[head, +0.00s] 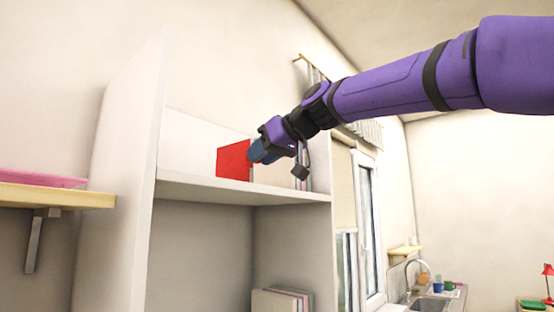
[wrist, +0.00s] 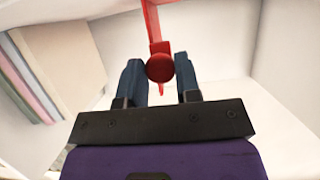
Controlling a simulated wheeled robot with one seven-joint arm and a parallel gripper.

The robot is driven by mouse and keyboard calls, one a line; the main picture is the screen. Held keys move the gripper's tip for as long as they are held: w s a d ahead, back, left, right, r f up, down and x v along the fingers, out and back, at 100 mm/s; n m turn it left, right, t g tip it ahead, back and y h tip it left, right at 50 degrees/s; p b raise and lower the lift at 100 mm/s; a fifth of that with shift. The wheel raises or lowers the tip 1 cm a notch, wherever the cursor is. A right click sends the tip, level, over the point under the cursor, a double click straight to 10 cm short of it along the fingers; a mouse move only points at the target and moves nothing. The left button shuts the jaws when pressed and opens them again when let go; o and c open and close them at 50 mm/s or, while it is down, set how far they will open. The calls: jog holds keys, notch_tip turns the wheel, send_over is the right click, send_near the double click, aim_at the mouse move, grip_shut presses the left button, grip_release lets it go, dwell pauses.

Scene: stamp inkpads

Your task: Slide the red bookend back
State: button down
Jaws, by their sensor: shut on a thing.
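The red bookend (head: 233,160) stands upright on the white shelf (head: 240,190) in the head view. In the wrist view, the red bookend (wrist: 150,20) runs up from between my fingers, with a round red knob (wrist: 160,68) facing the camera. My gripper (head: 262,152) reaches in from the right and touches the bookend's right side. In the wrist view my gripper (wrist: 160,80) has its two blue fingers on either side of the knob, shut on the bookend. The bookend's foot is hidden.
Books (wrist: 32,70) stand on the left in the wrist view. More books (head: 282,301) stand in the lower compartment. The shelf unit's tall left side panel (head: 125,150) bounds the shelf. A wooden wall shelf (head: 55,195) is at far left. Bare shelf shows left of the bookend.

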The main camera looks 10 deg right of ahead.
jog(key=shift+s+a, duration=0.1)
jog(key=c, duration=0.8)
grip_release()
jog(key=v, duration=1)
jog(key=shift+s+d, duration=0.25)
jog(key=shift+s, duration=0.05)
jog(key=s+d+f+m+g+h, duration=0.2)
jog(key=s+d+f, duration=0.2)
jog(key=f, duration=1)
jog(key=s+d+f+m+g+h, duration=0.1)
jog(key=s+d+f+m+h, duration=0.1)
jog(key=s+f, duration=0.7)
jog(key=s+d+f+m+g+h, duration=0.2)
jog(key=s+d+f, duration=0.4)
jog(key=f, duration=1.3)
jog(key=shift+s+d+m+g+h, duration=0.15)
jog(key=shift+s+m+g+h, duration=0.15)
jog(key=shift+s+m+h, duration=0.45)
